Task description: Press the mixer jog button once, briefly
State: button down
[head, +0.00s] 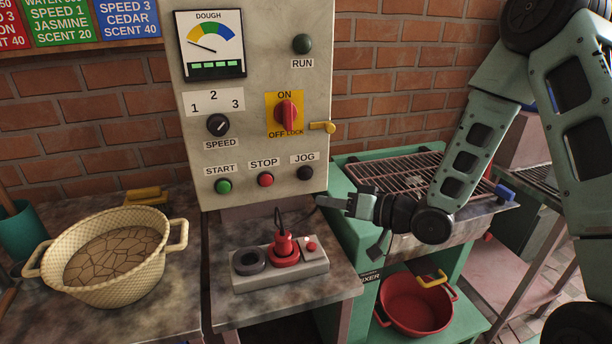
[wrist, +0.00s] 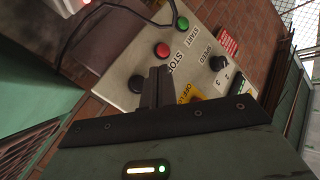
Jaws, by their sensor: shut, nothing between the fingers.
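The black JOG button (head: 304,172) sits at the lower right of the grey control panel (head: 250,95), under its JOG label. In the wrist view the black button (wrist: 136,84) shows just left of my fingers. My gripper (head: 320,201) is shut and empty, just below and to the right of the panel's lower right corner in the head view. In the wrist view its closed fingers (wrist: 159,73) point toward the panel, overlapping the area between JOG and STOP. I see no contact with the button. The red STOP button (head: 265,179) and green START button (head: 223,186) are further left.
A yellow lockout piece (head: 322,127) sticks out at the panel's right edge, beside the red rotary switch (head: 287,113). Below stands a grey box with a red plug (head: 284,246) and cable. A woven basket (head: 110,255) is left; a red pot (head: 417,306) is on the lower shelf.

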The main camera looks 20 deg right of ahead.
send_near(301, 177)
jog(key=shift+s+a+p+x, duration=0.1)
jog(key=shift+s+a+x, duration=0.05)
jog(key=shift+x, duration=0.7)
jog(key=shift+s+a+p+x, duration=0.1)
jog(key=shift+s+a+x, duration=0.05)
jog(key=shift+x, duration=0.7)
jog(key=shift+s+a+p+x, duration=0.1)
jog(key=shift+s+x, duration=0.05)
jog(key=shift+x, duration=0.7)
jog(key=shift+f, duration=0.1)
jog(key=shift+w, duration=0.4)
jog(key=shift+w, duration=0.55)
dwell(1.6)
jog(key=shift+s, duration=0.95)
jog(key=shift+s, duration=2.55)
